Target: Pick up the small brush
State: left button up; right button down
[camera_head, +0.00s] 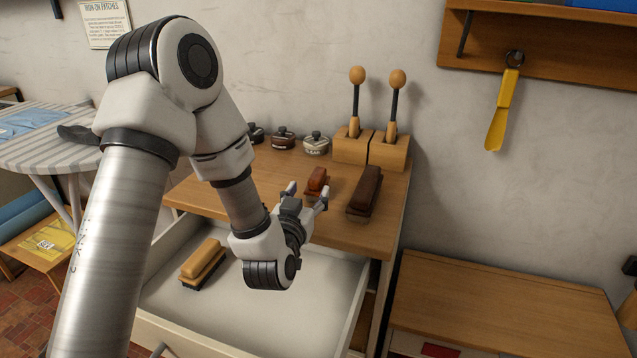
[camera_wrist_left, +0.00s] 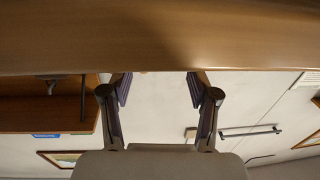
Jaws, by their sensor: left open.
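A small reddish-brown brush (camera_head: 317,178) lies on the wooden top (camera_head: 345,239) of the drawer cabinet. A larger dark brown brush (camera_head: 365,187) lies just right of it. A tan brush (camera_head: 202,260) with dark bristles is in the open drawer. My left gripper (camera_head: 307,196) is open, its fingertips spread at the near side of the small brush, which shows beyond and between them. I cannot tell whether they touch it. In the left wrist view the open fingers (camera_wrist_left: 160,85) have nothing visible between them, and no brush shows. My right gripper is out of view.
The open drawer (camera_head: 318,290) juts out below my left gripper. Several polish tins (camera_head: 316,144) and a wooden holder (camera_head: 372,148) with two upright handles stand at the back. A yellow shoehorn (camera_head: 502,110) hangs from the shelf. A low wooden cabinet (camera_head: 500,310) is at right.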

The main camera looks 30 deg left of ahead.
aim_at(313, 184)
pick_arm(q)
jog(key=x, duration=0.4)
jog(key=shift+w+a+f, duration=0.1)
jog(key=shift+w+f, duration=0.05)
jog(key=shift+f, duration=0.05)
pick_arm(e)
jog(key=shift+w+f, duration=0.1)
pick_arm(q)
grip_shut()
jog(key=shift+r, duration=0.1)
